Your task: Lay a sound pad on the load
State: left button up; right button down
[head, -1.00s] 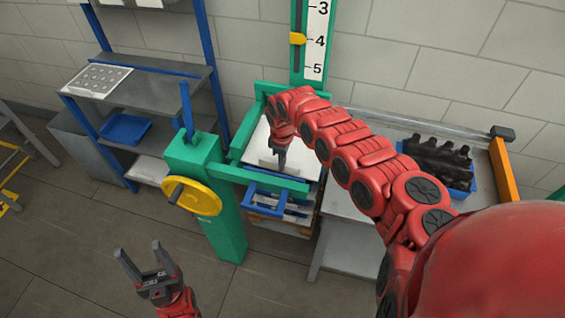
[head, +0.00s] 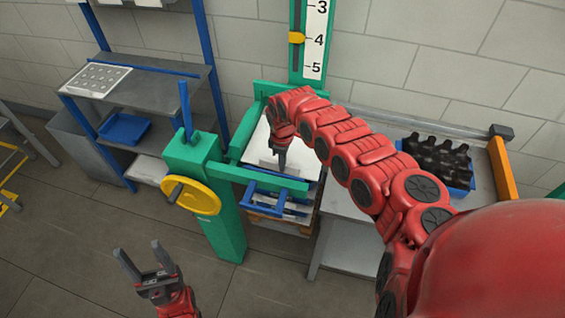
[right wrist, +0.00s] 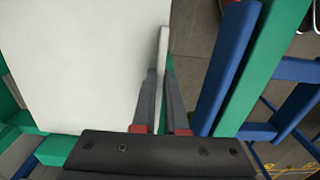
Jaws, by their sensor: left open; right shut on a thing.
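A white square pad (head: 257,147) lies inside the green press frame (head: 245,174); it also fills the left of the right wrist view (right wrist: 75,65). A thin light upright tab (right wrist: 163,48) stands at the pad's right edge. My right gripper (head: 281,155) is shut on this tab, with its fingers on both sides. I cannot tell whether the pad touches what is beneath it. The load under the pad is mostly hidden; a brown wooden edge (head: 290,226) shows low in the frame. My left gripper (head: 142,263) is open and empty above the floor at the front left.
A blue crate of dark bottles (head: 440,160) stands on the right bench. A shelf rack (head: 150,90) stands at left.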

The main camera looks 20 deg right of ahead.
jog(key=shift+f+b, duration=0.3)
jog(key=shift+f, duration=0.2)
jog(key=c, duration=0.9)
grip_release()
